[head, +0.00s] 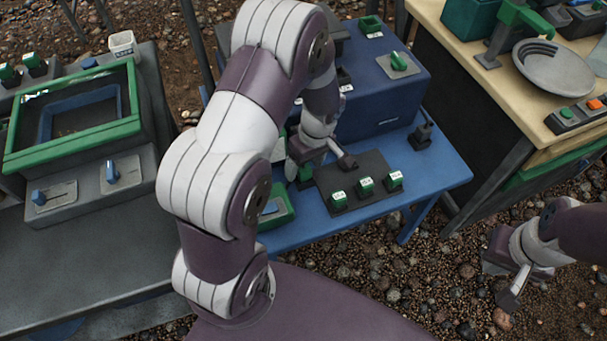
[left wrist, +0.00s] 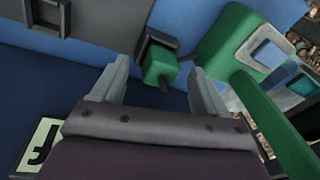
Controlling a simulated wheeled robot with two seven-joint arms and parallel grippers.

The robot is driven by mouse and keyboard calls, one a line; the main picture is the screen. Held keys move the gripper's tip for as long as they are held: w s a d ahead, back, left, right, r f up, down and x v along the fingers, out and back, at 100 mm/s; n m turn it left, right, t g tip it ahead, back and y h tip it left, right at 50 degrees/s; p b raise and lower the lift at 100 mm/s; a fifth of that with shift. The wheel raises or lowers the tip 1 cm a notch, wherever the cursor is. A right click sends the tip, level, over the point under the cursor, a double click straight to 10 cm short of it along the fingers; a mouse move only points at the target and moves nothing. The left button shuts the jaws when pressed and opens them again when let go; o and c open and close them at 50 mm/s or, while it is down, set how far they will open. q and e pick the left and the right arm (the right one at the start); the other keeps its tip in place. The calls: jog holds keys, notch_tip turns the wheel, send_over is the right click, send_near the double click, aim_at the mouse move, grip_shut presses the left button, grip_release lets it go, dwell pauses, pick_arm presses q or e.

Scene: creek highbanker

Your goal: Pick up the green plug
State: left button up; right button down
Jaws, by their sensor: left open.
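The green plug (left wrist: 159,64) is a small green block on a dark base with a dark pin, standing on the blue bench. In the left wrist view it lies between the tips of my left gripper (left wrist: 159,74), with a gap on both sides. In the head view a green piece (head: 304,174), seemingly the same plug, shows partly hidden beside my left gripper (head: 319,164), which is open and empty. My right gripper (head: 499,279) hangs over the gravel at the right, its fingers apart and empty.
A dark board (head: 350,167) with three labelled green blocks (head: 366,185) lies right of my left gripper. A green tray (head: 283,217) stands close to the plug. A blue box (head: 390,95) stands behind. A wooden table (head: 500,85) is at right.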

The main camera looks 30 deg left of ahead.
pick_arm(q)
jog(key=shift+a+f, duration=0.1)
jog(key=shift+f, duration=0.65)
jog(key=shift+r, duration=0.1)
jog(key=c, duration=1.2)
jog(key=shift+c, duration=0.2)
